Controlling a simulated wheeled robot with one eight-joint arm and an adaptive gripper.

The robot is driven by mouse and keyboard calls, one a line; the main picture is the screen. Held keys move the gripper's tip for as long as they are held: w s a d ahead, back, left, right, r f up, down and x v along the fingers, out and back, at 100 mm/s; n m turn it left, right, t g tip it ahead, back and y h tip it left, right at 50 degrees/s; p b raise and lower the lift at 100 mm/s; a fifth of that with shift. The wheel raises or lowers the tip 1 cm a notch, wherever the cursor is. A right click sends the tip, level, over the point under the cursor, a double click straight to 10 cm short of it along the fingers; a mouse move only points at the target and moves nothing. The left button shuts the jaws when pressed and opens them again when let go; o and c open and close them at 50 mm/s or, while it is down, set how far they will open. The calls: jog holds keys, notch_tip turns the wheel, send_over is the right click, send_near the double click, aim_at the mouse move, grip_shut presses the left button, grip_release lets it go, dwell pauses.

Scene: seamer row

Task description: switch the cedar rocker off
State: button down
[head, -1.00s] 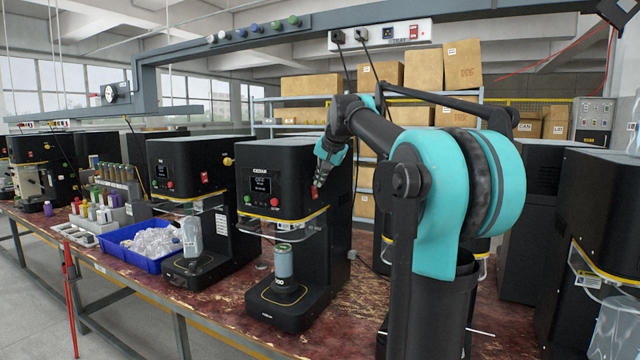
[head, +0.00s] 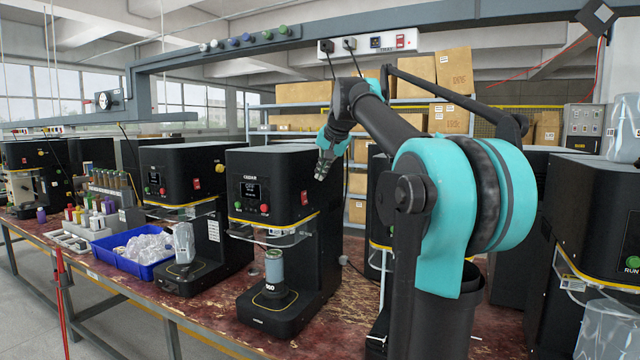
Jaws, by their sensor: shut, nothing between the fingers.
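The Cedar machine (head: 275,170) is a black seamer labelled CEDAR, standing in the middle of the bench. Its red rocker (head: 305,198) is on the right part of its front face and shows uncovered. A small lit screen (head: 250,191) is to the left, with text too small to read surely. A green and a red button sit below the screen. My gripper (head: 321,176) is shut and empty, pointing down, just above and right of the rocker in the picture. It appears apart from the rocker. The rocker's tilt is too small to tell.
A can (head: 274,267) stands on the Cedar machine's pedestal. A similar machine (head: 178,172) with its own red rocker is to the left. A blue bin (head: 125,262) of clear bags is further left. An overhead rail (head: 230,52) with a power strip crosses above.

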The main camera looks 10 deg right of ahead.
jog(key=v, duration=0.5)
jog(key=shift+w+a+r, duration=0.25)
jog(key=shift+w+a, duration=0.1)
jog(key=shift+a, duration=0.05)
